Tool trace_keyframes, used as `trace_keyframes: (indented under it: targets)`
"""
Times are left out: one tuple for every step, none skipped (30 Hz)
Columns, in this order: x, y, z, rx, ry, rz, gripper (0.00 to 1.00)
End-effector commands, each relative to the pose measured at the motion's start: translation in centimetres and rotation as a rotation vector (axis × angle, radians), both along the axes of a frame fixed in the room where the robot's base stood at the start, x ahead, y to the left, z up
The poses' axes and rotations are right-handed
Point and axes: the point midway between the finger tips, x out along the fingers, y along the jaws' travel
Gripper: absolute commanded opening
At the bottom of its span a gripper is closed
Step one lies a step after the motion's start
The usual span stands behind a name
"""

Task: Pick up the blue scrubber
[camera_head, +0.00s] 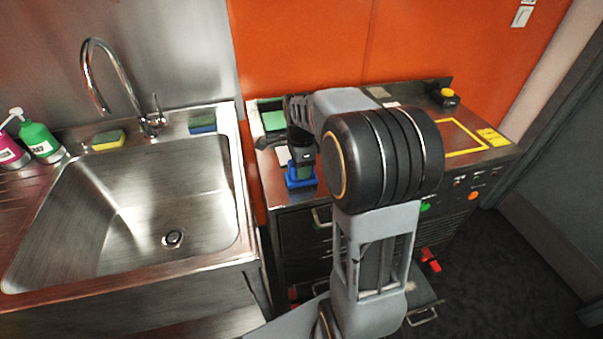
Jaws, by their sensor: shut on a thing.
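The blue scrubber (300,182) shows as a small bright blue block with a dark greenish upper part, over the front left of the metal counter top (330,190). My gripper (302,165) points down onto it and is shut on its upper part. The jaws partly hide the scrubber. I cannot tell whether its underside touches the counter.
A green item (272,120) lies behind my gripper. A steel sink (130,210) is to the left, with a yellow sponge (108,140) and a dark blue sponge (202,124) on its back rim. Bottles (38,140) stand far left. A yellow-topped button (446,95) stands back right.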

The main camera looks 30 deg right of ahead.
Motion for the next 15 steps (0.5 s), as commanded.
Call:
trace_keyframes:
  targets:
    - [0.0,0.0,0.0,0.0,0.0,0.0,0.12]
    - [0.0,0.0,0.0,0.0,0.0,0.0,0.12]
    - [0.0,0.0,0.0,0.0,-0.001,0.0,0.12]
    - [0.0,0.0,0.0,0.0,-0.001,0.0,0.12]
    - [0.0,0.0,0.1,0.0,-0.001,0.0,0.12]
    - [0.0,0.0,0.2,0.0,-0.001,0.0,0.12]
    - [0.0,0.0,0.3,0.0,-0.002,0.0,0.12]
    - [0.0,0.0,0.5,0.0,-0.002,0.0,0.12]
    - [0.1,0.0,0.7,-0.001,-0.003,0.0,0.12]
    - [0.1,0.0,1.0,0.0,-0.002,0.0,0.12]
    - [0.0,0.0,1.3,0.0,-0.002,0.0,0.12]
    - [0.1,0.0,1.7,-0.001,-0.003,0.0,0.12]
    - [0.1,0.0,2.2,-0.001,-0.005,0.0,0.12]
    - [0.1,0.0,2.7,-0.001,-0.005,0.0,0.12]
    - [0.1,0.0,3.4,-0.001,-0.005,0.0,0.12]
